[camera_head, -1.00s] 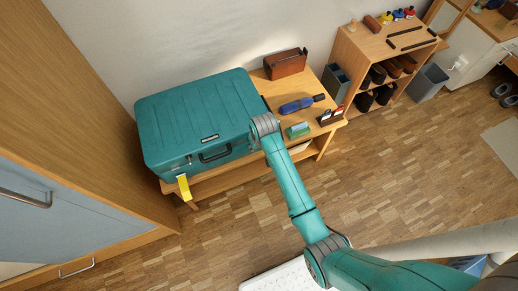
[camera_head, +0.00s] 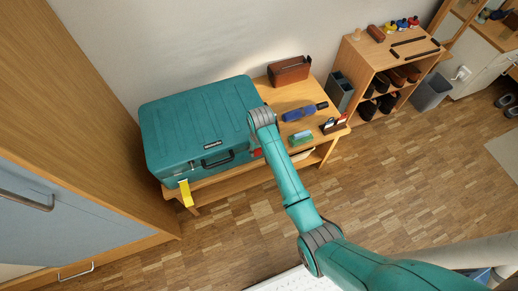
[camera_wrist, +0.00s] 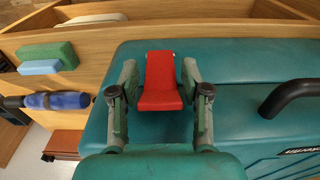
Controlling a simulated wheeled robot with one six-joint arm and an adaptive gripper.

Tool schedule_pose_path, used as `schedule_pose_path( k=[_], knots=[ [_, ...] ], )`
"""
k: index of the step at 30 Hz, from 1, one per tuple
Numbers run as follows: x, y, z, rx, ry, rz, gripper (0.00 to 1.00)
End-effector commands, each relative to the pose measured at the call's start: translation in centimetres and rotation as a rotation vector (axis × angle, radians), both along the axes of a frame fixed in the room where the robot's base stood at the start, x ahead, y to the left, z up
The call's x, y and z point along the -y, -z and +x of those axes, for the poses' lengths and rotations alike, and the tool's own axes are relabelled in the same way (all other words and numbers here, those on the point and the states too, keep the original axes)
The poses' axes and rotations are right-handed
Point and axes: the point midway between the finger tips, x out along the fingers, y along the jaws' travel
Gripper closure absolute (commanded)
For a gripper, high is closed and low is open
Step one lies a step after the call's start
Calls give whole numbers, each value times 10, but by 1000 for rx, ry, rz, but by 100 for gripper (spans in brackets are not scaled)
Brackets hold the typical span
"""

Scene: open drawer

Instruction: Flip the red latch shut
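The teal suitcase (camera_head: 195,120) stands on a wooden bench with its lid down. The red latch (camera_wrist: 160,82) is on the suitcase's front side, right of the black handle in the head view; a bit of it shows there beside my arm (camera_head: 257,152). In the wrist view the latch is a red plate with a bend in it, its lower part towards me. My gripper (camera_wrist: 159,78) is open, with one finger on each side of the latch. Narrow gaps show beside it; I cannot tell whether either finger touches. My arm's end hides the gripper in the head view.
The black handle (camera_wrist: 288,94) is close to the gripper's right in the wrist view. The floor in front is clear.

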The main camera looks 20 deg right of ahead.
Motion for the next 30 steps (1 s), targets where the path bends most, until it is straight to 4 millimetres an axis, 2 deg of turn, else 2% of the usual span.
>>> schedule_pose_path(
  k=[10, 14, 24, 30],
  knots=[
    [0, -2, 0, 0, 0, 0, 40],
    [0, -11, 0, 2, 0, 0, 40],
    [0, -75, -4, 4, 0, 0, 40],
    [0, -106, -6, 2, 0, 0, 40]
  ],
)
